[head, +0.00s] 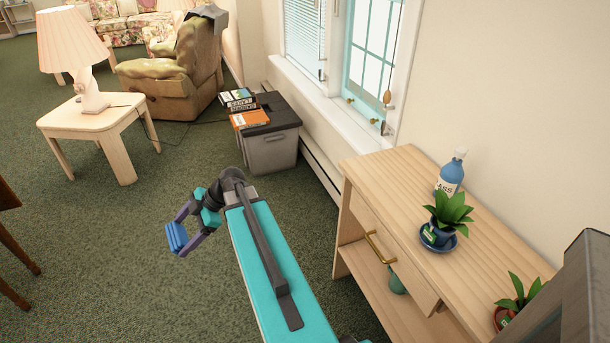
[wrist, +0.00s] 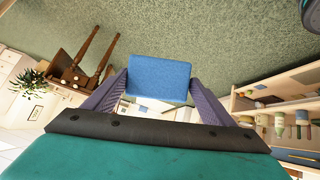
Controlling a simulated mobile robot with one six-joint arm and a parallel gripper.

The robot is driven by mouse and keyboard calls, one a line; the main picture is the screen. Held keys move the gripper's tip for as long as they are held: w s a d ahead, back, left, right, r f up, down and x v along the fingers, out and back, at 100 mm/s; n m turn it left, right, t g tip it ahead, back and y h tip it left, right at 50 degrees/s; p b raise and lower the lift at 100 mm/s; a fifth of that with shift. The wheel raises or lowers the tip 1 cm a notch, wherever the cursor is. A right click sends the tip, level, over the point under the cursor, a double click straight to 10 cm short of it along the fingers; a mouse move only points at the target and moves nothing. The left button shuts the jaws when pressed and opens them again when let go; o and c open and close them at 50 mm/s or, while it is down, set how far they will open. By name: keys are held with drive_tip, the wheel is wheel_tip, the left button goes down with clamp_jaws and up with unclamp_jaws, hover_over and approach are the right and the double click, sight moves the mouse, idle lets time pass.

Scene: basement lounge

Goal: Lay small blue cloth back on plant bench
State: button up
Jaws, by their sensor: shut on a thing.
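The small blue cloth (head: 177,238) is a folded blue pad held between the fingers of my gripper (head: 182,233), over the green carpet. In the wrist view the blue cloth (wrist: 158,79) sits flat between the two purple fingers of my gripper (wrist: 158,88), which are shut on it. The light wood plant bench (head: 390,165) stands to the right against the wall, with a drawer and a lower shelf. The cloth is well to the left of the bench and apart from it.
On the bench are a blue spray bottle (head: 451,174), a potted plant on a blue saucer (head: 447,215) and a red-potted plant (head: 515,302). The bench top's far left end is bare. A grey bin (head: 270,145) with books and a lamp table (head: 90,122) stand behind.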

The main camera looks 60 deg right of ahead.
drive_tip(key=s+d+r+g+h+p, duration=0.2)
drive_tip(key=s+d, duration=0.6)
drive_tip(key=d, duration=0.5)
drive_tip(key=s+d+r+m+g+h+p, duration=0.1)
drive_tip(key=s+d+r+g+h+p, duration=0.1)
drive_tip(key=s+d+r+h, duration=0.3)
drive_tip(key=s+d+r+m+g+h+p, duration=0.1)
drive_tip(key=s+d+r+g+h, duration=0.3)
drive_tip(key=s+d, duration=0.8)
drive_tip(key=d+r+p, duration=0.1)
drive_tip(key=d, duration=1)
drive_tip(key=shift+s, duration=0.4)
drive_tip(key=s+d+p, duration=0.1)
drive_tip(key=s+d, duration=0.2)
drive_tip(key=s, duration=0.1)
drive_tip(key=s+d+f+p, duration=0.1)
drive_tip(key=s+d, duration=0.2)
drive_tip(key=d, duration=0.1)
drive_tip(key=s+d+p, duration=0.2)
drive_tip(key=s+d, duration=0.1)
drive_tip(key=s, duration=0.1)
drive_tip(key=shift+s+d+f, duration=0.2)
drive_tip(key=shift+s+d, duration=0.1)
drive_tip(key=shift+d, duration=0.1)
drive_tip(key=shift+f, duration=0.1)
drive_tip(key=shift+f+p, duration=0.6)
drive_tip(key=shift+f, duration=1.1)
